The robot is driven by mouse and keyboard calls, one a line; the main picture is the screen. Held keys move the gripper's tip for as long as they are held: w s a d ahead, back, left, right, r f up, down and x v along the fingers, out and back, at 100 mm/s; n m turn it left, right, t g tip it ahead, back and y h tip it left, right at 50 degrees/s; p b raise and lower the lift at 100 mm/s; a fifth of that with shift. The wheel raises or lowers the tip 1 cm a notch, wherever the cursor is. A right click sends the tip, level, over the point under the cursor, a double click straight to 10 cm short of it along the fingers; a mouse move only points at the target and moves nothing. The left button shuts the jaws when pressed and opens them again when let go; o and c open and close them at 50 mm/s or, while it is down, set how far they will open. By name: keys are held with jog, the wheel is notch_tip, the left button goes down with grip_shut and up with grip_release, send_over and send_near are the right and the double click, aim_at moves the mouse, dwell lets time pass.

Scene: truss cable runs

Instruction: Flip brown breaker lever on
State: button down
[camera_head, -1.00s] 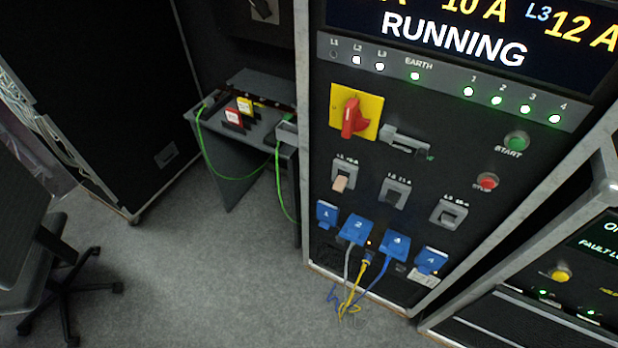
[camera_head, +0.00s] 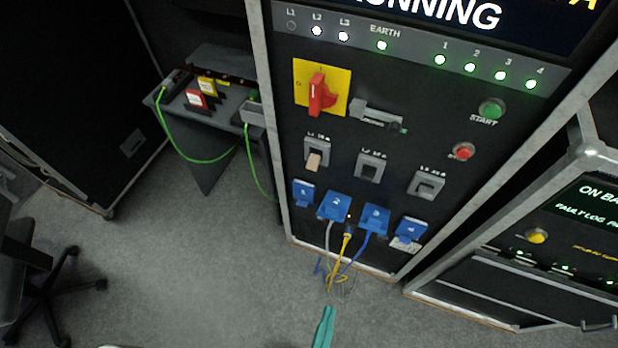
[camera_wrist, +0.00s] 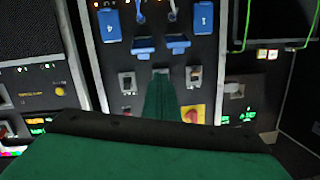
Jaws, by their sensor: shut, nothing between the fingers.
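The brown breaker lever (camera_head: 313,161) sits in the grey L1 breaker (camera_head: 317,144), left-most of three on the black panel, and points down. In the wrist view, which shows the panel upside down, the brown lever (camera_wrist: 196,73) is right of my fingertips. My gripper (camera_head: 327,312) shows as a teal tip at the bottom of the head view, below and in front of the panel, apart from the lever. In the wrist view my green gripper (camera_wrist: 160,80) is shut and empty, partly covering the middle breaker.
A red rotary switch (camera_head: 319,93) on a yellow plate is above the breakers. Blue sockets (camera_head: 334,206) with hanging cables (camera_head: 345,250) are below them. The L1 lamp (camera_head: 291,25) is dark; L2 and L3 are lit. A table (camera_head: 215,122) with a green cable stands left.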

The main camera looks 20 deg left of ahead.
jog(key=w+a+f+m+t+y, duration=0.1)
jog(key=w+a+f+m+t, duration=0.2)
jog(key=w+f+m, duration=0.3)
jog(key=w+a+f+m+t+y, duration=0.1)
jog(key=w+a+f+m+t, duration=0.15)
jog(key=w+m, duration=0.55)
jog(key=w+a+m+t+h, duration=0.3)
jog(key=w+a+m, duration=0.8)
jog(key=m, duration=0.9)
jog(key=shift+w+t+h, duration=0.3)
jog(key=shift+w+t, duration=0.75)
jog(key=shift+w, duration=0.65)
jog(key=shift+f, duration=0.1)
jog(key=shift+w+d, duration=0.1)
